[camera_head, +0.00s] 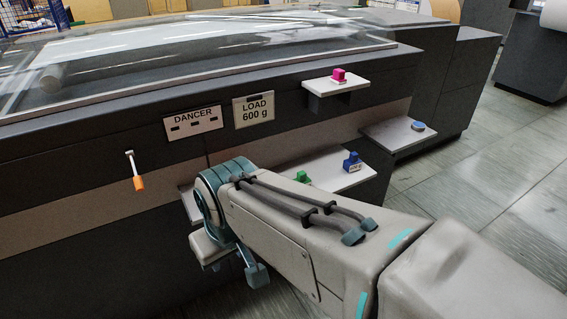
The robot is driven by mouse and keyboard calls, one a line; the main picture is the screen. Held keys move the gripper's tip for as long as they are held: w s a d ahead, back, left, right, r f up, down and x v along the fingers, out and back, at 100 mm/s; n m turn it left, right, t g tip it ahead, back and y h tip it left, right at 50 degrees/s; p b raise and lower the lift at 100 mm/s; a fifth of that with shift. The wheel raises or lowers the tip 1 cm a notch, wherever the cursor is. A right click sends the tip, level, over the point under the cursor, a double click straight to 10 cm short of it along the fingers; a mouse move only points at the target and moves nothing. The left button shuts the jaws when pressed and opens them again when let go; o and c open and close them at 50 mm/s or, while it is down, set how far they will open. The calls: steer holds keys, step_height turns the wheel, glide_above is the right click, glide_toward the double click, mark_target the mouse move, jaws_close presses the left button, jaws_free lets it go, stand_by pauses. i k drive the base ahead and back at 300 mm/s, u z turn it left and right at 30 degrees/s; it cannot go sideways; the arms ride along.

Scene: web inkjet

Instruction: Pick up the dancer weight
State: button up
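Several small coloured blocks could be the weight; no mass marking on them is legible. A magenta block (339,76) sits on the upper white shelf (322,86). A flat blue piece (418,126) lies on the right white shelf (392,136). My gripper (237,273) points down at the lower left, in front of the machine and apart from these blocks. Its fingers are mostly hidden, so its opening is unclear.
The dark machine front carries a DANCER plate (193,123) and a LOAD 600 g sign (253,109). An orange-ended handle (138,182) hangs on the left. A clear cover (200,55) tops the machine. Tiled floor (470,175) is free at right.

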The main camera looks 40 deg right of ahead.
mark_target(302, 176)
steer(key=z, duration=0.7)
steer(key=i, duration=0.95)
steer(key=z, duration=1.25)
steer(key=i, duration=0.2)
